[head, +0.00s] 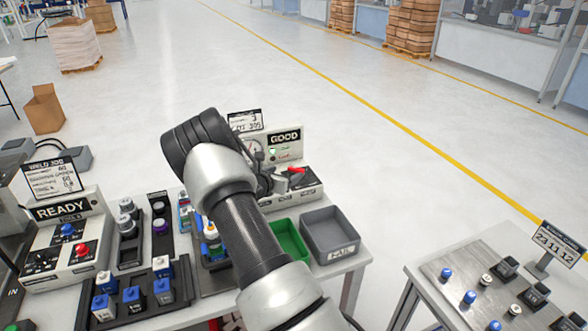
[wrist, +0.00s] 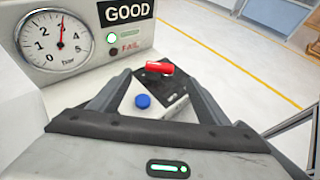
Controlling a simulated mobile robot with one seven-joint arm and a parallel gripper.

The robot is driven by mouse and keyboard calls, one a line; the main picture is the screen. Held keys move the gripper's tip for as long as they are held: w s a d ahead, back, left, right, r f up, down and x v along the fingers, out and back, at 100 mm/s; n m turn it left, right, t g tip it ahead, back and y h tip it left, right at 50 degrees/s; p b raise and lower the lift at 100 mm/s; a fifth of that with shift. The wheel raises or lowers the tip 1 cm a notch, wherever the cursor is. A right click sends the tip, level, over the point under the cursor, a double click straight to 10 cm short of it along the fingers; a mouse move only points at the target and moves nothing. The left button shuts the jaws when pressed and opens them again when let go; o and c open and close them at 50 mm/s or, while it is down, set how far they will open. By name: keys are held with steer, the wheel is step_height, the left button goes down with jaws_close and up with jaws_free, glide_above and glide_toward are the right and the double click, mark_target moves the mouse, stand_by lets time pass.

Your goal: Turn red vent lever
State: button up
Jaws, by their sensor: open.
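The red vent lever (wrist: 159,68) sits on a dark plate of the gauge box (wrist: 85,82), beyond my fingers in the wrist view. It also shows in the head view as a small red handle (head: 297,171) at the right of the box. My gripper (wrist: 150,85) is open, its two dark fingers apart on either side of the area in front of the lever. Whether a finger touches the lever cannot be told. In the head view my arm hides part of the box and most of the gripper (head: 275,182). A blue button (wrist: 143,101) shows between the fingers.
The box carries a dial gauge (wrist: 53,42) and a GOOD sign (wrist: 126,12) with a green light. A green bin (head: 290,238) and a grey FAIL bin (head: 333,237) stand in front of the box. A READY box (head: 62,235) is at left. Open floor lies behind.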

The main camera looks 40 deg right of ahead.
mark_target(294, 169)
steer(key=x, duration=0.9)
steer(key=shift+w+d+f+p, duration=0.1)
steer(key=shift+d+f+p, duration=0.1)
steer(key=shift+p, duration=0.2)
steer(key=shift+c, duration=0.4)
steer(key=c, duration=1)
steer(key=m+g+b, duration=0.1)
steer(key=b, duration=0.1)
steer(key=m+g+h+b, duration=0.1)
steer(key=b, duration=0.1)
steer(key=shift+w+d, duration=0.15)
steer(key=shift+w, duration=0.25)
steer(key=b, duration=0.1)
steer(key=m+g+b, duration=0.1)
steer(key=b, duration=0.1)
steer(key=shift+w+d+f+g+h+b, duration=0.1)
steer(key=shift+d+f+g+h+b, duration=0.1)
steer(key=shift+g+h+b, duration=0.15)
steer(key=shift+r+m+g+b, duration=0.2)
steer(key=shift+m+g+b, duration=0.25)
steer(key=shift+m+b, duration=0.45)
steer(key=shift+r+b, duration=0.15)
steer(key=shift+b, duration=0.25)
